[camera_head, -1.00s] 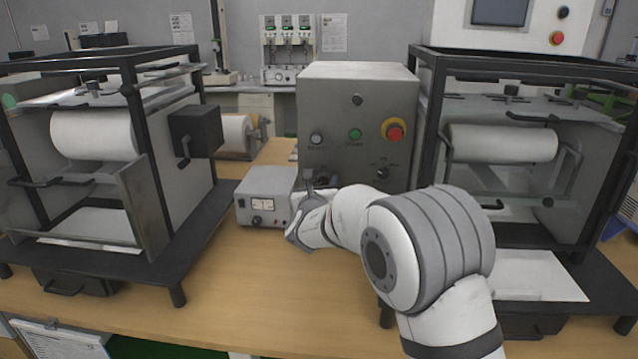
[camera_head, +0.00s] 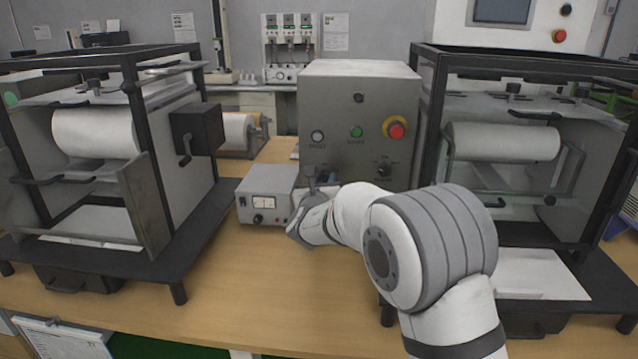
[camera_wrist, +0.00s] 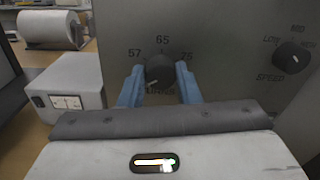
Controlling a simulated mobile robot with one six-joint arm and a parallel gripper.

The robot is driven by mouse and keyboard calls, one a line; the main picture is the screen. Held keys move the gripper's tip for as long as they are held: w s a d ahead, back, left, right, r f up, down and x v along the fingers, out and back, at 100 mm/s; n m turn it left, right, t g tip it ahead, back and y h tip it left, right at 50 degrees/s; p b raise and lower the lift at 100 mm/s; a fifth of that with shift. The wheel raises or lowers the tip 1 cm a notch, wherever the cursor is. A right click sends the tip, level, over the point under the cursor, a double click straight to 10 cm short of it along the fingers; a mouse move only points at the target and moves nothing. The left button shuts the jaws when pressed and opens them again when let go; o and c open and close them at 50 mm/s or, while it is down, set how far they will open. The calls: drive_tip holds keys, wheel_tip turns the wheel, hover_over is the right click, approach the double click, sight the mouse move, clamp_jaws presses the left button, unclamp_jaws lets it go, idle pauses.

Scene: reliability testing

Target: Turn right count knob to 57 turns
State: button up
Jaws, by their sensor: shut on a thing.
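The count knob (camera_wrist: 160,72) is a round dark knob on the grey control box, with 57, 65 and 75 printed around its top. A small pale mark on it seems to point to the lower left, below the 57. The word under the knob is partly hidden. My gripper (camera_wrist: 160,67) has its two blue fingers closed on the left and right sides of the knob. In the head view, my gripper (camera_head: 322,178) is at the lower front of the control box (camera_head: 340,85), and my wrist partly hides the knob there.
A speed knob (camera_wrist: 292,55) sits to the right on the same panel. A red emergency button (camera_head: 396,130) is above it. A small meter box (camera_head: 264,180) stands close left of my gripper. Framed roller machines stand left (camera_head: 131,110) and right (camera_head: 432,110).

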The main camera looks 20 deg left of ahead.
drive_tip(key=m+b, duration=0.3)
drive_tip(key=b, duration=0.3)
drive_tip(key=m+b, duration=0.4)
drive_tip(key=b, duration=0.2)
drive_tip(key=m+b, duration=0.4)
drive_tip(key=b, duration=0.2)
drive_tip(key=shift+s+f+g, duration=0.1)
drive_tip(key=shift+f+g, duration=0.25)
drive_tip(key=shift+g, duration=0.05)
drive_tip(key=shift+r, duration=0.1)
drive_tip(key=o, duration=0.8)
drive_tip(key=shift+c, duration=0.2)
drive_tip(key=shift+o, duration=1.1)
drive_tip(key=shift+d+r, duration=0.1)
drive_tip(key=shift+r, duration=0.05)
drive_tip(key=s+d, duration=0.1)
drive_tip(key=s, duration=0.6)
drive_tip(key=shift+s+d+r+b, duration=0.2)
drive_tip(key=shift+s+d+b, duration=0.1)
